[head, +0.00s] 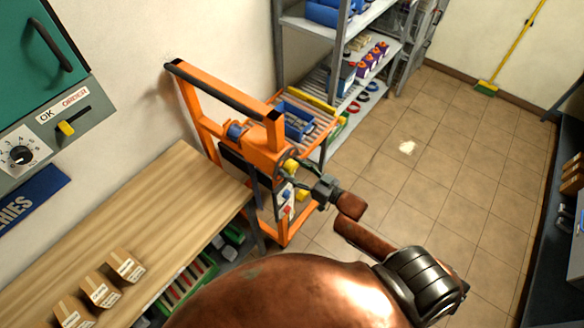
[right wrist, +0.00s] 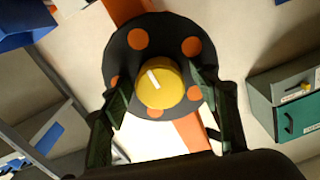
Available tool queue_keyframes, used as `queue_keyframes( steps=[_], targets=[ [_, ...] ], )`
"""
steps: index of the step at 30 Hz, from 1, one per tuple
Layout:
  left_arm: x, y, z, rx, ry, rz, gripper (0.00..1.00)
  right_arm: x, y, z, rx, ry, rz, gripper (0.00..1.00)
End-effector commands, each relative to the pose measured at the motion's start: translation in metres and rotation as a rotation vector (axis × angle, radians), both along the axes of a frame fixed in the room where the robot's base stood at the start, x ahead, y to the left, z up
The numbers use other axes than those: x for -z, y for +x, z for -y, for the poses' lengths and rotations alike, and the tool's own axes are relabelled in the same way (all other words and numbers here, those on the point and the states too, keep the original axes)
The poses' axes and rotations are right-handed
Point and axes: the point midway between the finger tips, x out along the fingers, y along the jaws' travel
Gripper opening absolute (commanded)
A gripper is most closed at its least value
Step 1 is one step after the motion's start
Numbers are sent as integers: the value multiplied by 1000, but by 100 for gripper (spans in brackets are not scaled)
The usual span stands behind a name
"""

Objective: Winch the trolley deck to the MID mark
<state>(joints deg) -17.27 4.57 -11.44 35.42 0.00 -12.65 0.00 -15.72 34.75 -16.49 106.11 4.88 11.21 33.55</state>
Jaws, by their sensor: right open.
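The orange trolley (head: 271,160) stands beyond the end of the workbench. Its roller deck (head: 322,121) carries a blue item (head: 297,121). The winch wheel is a dark disc with orange spots (right wrist: 123,60), with a yellow knob (right wrist: 158,86) bearing a white line; the knob also shows in the head view (head: 290,165). My right gripper (right wrist: 160,88) is open, facing the wheel, its fingers on either side of the knob in the wrist view. I cannot tell whether they touch it. The MID mark is not readable. My left gripper is out of view.
A wooden workbench (head: 130,215) with small cartons (head: 126,266) is at left, below a green cabinet (head: 38,45). Grey shelving (head: 340,100) stands behind the trolley. Tiled floor (head: 440,170) is clear to the right, with a yellow broom (head: 487,88) at the back.

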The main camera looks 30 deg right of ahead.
Motion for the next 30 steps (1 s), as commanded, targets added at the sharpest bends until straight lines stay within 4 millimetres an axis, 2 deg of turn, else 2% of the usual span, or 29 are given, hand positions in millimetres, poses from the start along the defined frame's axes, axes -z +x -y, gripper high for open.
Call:
queue_keyframes(
  steps=[8,25,30],
  targets=[
    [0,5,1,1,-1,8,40,1,1,-1,0,0,-1,54],
    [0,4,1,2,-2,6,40,1,0,0,1,0,-1,15],
    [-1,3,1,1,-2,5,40,1,0,0,1,-8,2,14]
  ],
)
